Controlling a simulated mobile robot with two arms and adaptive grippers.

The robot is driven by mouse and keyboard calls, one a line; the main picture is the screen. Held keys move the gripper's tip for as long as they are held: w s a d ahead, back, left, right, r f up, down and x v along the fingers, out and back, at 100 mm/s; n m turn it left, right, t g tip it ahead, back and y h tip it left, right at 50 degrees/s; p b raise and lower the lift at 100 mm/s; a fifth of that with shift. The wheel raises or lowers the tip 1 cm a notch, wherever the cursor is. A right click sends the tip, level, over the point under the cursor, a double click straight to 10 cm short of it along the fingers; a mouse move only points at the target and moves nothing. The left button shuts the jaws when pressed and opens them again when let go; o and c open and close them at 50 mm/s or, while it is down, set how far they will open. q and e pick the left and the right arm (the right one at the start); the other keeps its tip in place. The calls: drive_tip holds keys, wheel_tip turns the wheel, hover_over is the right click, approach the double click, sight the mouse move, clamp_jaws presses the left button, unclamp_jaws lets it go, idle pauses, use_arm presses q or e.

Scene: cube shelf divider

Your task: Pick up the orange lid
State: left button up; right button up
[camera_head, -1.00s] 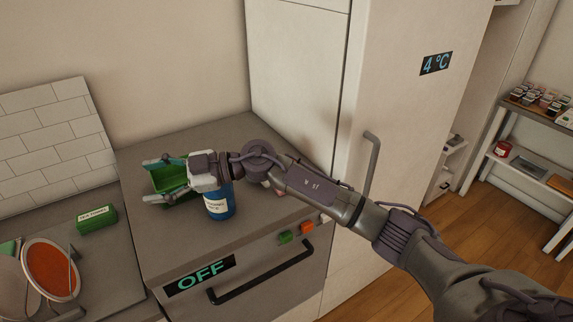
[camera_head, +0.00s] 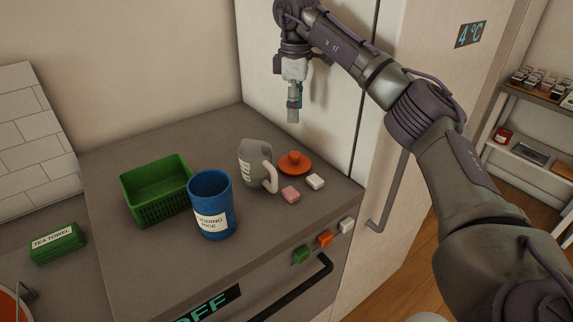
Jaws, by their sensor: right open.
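The orange lid (camera_head: 295,163), a round disc with a knob on top, lies on the grey counter near its back right, behind the grey jug. My right gripper (camera_head: 293,116) points down in the air above the lid, clear of it. It is seen edge-on, and nothing shows held in it. My left gripper is not in view.
A grey jug (camera_head: 255,163) stands just left of the lid. A pink block (camera_head: 290,194) and a white block (camera_head: 315,181) lie in front. A blue cup (camera_head: 211,207) and a green basket (camera_head: 157,187) stand further left. The tall fridge (camera_head: 330,70) rises behind.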

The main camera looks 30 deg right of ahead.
sight(295, 154)
drive_tip(key=f, duration=0.2)
drive_tip(key=s+f+p, duration=0.1)
drive_tip(key=f, duration=0.2)
drive_tip(key=shift+s+f, duration=0.1)
drive_tip(key=shift+f, duration=0.1)
drive_tip(key=shift+w+f+p, duration=0.25)
drive_tip(key=shift+f+p, duration=0.15)
drive_tip(key=shift+f, duration=0.75)
drive_tip(key=shift+s+a+f+p, duration=0.1)
drive_tip(key=shift+s+f+p, duration=0.1)
drive_tip(key=shift+f+p, duration=0.65)
wheel_tip(295, 154, down, 4)
drive_tip(key=shift+w+r+p, duration=0.15)
drive_tip(key=shift+r+p, duration=0.05)
drive_tip(key=shift+p, duration=0.25)
drive_tip(key=shift+f, duration=0.15)
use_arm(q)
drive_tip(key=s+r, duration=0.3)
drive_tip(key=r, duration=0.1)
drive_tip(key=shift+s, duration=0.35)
use_arm(e)
clamp_jaws()
